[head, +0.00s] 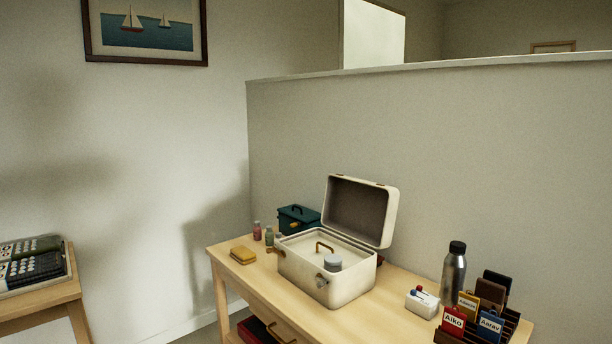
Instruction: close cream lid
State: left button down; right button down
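A cream box (349,289) stands on the wooden table, turned at an angle. Its cream lid (391,211) is open and leans back past upright, showing a dark grey lining. Inside the box is a cream tray (305,244) with a brass handle (324,246). A small grey round container (333,262) sits at the tray's front. Latches show on the box's front. Neither of my grippers is in view.
A dark teal box (298,216), small bottles (257,231) and a yellow case (243,255) are left of the box. A steel bottle (453,275), a white pin holder (422,302) and a rack of name-tagged wallets (454,322) stand right. A partition wall (480,160) rises behind the table.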

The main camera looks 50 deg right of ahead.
aim_at(365, 212)
jog(key=u, duration=0.05)
jog(key=i, duration=0.95)
jog(key=z, duration=0.35)
